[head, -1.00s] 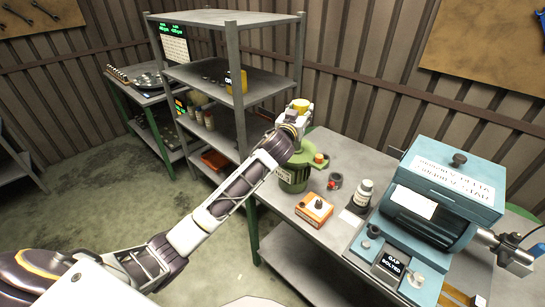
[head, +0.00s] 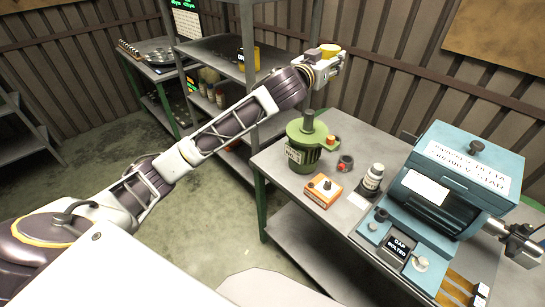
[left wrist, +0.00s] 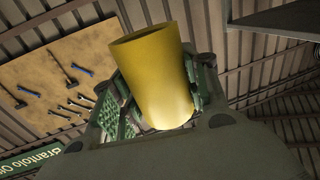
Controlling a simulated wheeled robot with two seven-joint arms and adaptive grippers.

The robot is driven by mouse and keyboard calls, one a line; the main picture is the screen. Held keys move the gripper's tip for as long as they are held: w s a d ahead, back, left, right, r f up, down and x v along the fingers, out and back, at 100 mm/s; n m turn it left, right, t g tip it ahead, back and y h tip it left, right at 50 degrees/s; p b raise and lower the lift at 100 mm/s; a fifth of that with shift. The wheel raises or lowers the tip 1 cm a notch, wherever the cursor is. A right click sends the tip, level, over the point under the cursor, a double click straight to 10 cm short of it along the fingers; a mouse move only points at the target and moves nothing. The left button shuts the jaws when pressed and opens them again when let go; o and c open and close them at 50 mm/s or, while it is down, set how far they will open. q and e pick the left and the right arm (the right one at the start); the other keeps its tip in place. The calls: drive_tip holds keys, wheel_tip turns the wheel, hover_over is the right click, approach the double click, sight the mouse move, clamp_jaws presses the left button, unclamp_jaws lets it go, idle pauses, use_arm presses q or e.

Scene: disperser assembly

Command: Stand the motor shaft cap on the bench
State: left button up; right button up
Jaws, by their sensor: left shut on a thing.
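The motor shaft cap is a yellow, cup-like cylinder (head: 329,48) held in my left gripper (head: 327,57), high above the far left part of the bench (head: 268,160). In the left wrist view the cap (left wrist: 156,80) is large, with its open rim toward the upper left and its lower end between the fingers. My left gripper is shut on it. The cap is clear of the bench top. My right gripper does not show clearly in any view.
A green motor-like unit (head: 305,146) stands at the bench's left end. A blue machine (head: 455,180) fills the right side. A metal shelf (head: 220,60) stands at the back left.

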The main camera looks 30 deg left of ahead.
use_arm(q)
drive_tip(key=s+a+f+y, duration=0.1)
drive_tip(key=s+f, duration=0.4)
drive_tip(key=f, duration=0.6)
drive_tip(key=s+a+f+n+y, duration=0.1)
drive_tip(key=s+f, duration=0.4)
drive_tip(key=f, duration=0.6)
drive_tip(key=s+a+f, duration=0.3)
drive_tip(key=s+f, duration=0.2)
drive_tip(key=f, duration=0.6)
drive_tip(key=shift+s+f+n+y, duration=0.15)
drive_tip(key=shift+f+n+y, duration=0.1)
drive_tip(key=shift+n+y, duration=0.15)
idle(0.4)
